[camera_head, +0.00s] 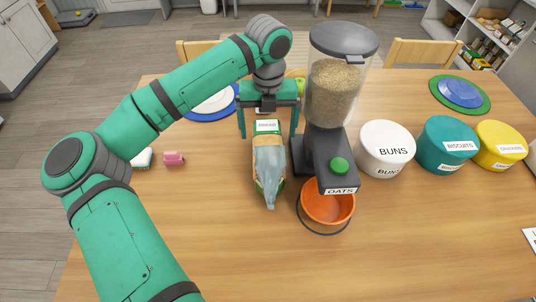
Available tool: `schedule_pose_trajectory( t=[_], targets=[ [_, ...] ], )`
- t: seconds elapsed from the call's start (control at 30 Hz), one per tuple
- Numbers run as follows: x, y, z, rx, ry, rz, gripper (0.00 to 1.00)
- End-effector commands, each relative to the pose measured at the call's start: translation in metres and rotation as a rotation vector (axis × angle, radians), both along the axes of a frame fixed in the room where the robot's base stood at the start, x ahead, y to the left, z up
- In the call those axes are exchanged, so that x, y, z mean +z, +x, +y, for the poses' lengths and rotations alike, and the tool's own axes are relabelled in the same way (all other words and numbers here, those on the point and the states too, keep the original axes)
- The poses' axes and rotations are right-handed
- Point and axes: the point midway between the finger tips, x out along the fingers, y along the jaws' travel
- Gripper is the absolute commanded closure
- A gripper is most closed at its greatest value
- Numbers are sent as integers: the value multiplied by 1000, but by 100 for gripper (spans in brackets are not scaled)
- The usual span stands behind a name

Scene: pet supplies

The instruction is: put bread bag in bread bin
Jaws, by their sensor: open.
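The bread bag (269,172) lies lengthwise on the wooden table, left of the oats dispenser. It has a clear, bluish wrapping with green parts and a white label at its far end. My gripper (268,132) is over that far end, with its two green fingers spread, one on each side of the bag. The fingers look apart from the bag; their exact height above the table is hard to tell. No container with a readable bread label shows in this view.
The oats dispenser (337,95) stands close right of my gripper, with an orange bowl (328,207) under it. Bins labelled buns (386,145), biscuits (446,143) and crackers (502,143) stand to the right. A pink block (174,158) lies left. The front table is mostly clear.

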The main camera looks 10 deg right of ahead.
Motion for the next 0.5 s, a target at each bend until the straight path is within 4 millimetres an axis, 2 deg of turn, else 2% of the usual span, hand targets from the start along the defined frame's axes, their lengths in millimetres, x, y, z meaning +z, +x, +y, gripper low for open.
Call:
schedule_pose_trajectory(
  t=[0.17, 0.33, 0.5],
  targets=[
    [-15, -3, 0, -1, -1, 1, 6],
    [-39, -10, 1, -2, -2, 4, 6],
    [-55, -9, 1, -1, -1, 1, 6]
  ],
)
